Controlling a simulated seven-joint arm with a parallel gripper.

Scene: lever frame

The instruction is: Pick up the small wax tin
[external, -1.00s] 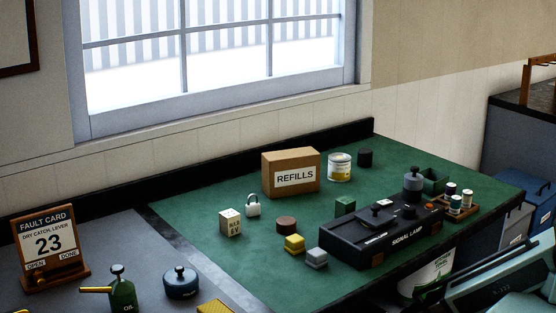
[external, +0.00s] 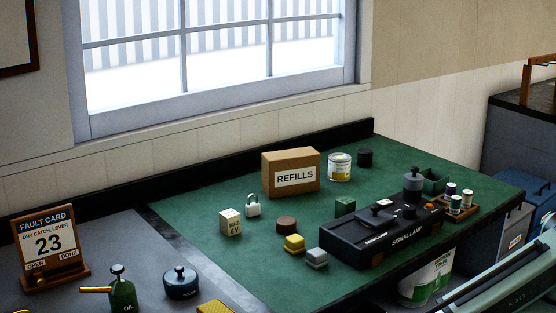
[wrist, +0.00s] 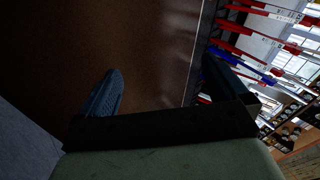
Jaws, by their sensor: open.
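On the green bench mat in the external view, a small, low, round brown tin (external: 286,225) sits near the middle, left of the signal lamp. A white and yellow labelled tin (external: 339,167) stands upright farther back, right of the REFILLS box. I cannot read which of them is the wax tin. My gripper (wrist: 160,85) shows in the wrist view with its two dark fingers wide apart and nothing between them. It faces a dark brown surface and red and blue levers, away from the bench things. The gripper itself is not visible in the external view.
The black signal lamp (external: 385,234) sits near the mat's front edge.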

